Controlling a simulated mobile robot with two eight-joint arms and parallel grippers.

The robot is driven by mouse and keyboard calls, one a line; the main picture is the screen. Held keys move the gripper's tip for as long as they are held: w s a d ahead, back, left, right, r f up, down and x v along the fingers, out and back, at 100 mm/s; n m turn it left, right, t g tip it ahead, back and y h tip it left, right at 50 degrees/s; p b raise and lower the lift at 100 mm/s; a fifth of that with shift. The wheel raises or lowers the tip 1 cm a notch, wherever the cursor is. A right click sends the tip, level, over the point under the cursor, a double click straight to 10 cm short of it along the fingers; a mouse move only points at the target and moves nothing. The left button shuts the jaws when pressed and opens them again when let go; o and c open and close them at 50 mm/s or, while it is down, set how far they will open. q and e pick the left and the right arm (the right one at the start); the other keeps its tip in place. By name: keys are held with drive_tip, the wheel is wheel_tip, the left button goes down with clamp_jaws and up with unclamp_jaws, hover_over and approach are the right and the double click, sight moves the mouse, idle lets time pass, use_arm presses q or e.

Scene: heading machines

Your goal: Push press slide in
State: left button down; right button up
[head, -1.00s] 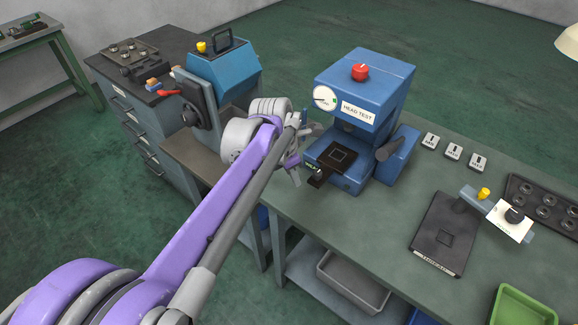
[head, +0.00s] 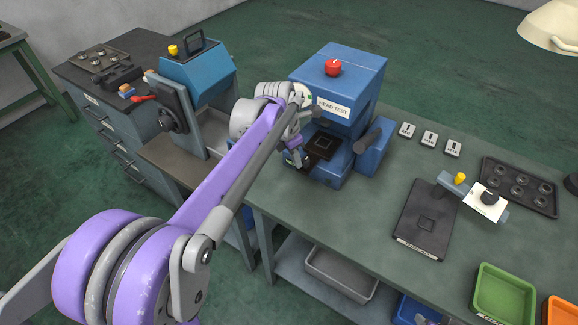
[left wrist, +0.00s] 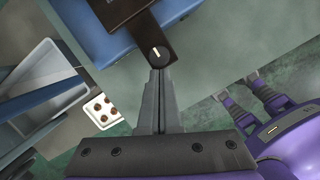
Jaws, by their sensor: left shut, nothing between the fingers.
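The blue head-test press (head: 345,85) stands on the green bench with a red knob on top. Its black slide (head: 320,146) sticks out of the front opening toward me, with a square mark on its plate. In the left wrist view the slide's dark front tongue (left wrist: 148,32) ends in a round black knob with a pale line. My left gripper (head: 304,163) is shut and empty at the slide's front end. In the left wrist view its fingertips (left wrist: 158,73) lie right at the knob; I cannot tell whether they touch.
A lever arm (head: 368,137) sits on the press's right side. Three small labelled blocks (head: 430,138), a black plate fixture (head: 425,220) and a dark tray (head: 520,187) lie farther right. A blue machine (head: 197,75) stands left. Grey bin (head: 340,275) below the bench.

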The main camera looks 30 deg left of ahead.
use_arm(q)
drive_tip(key=shift+w, duration=0.2)
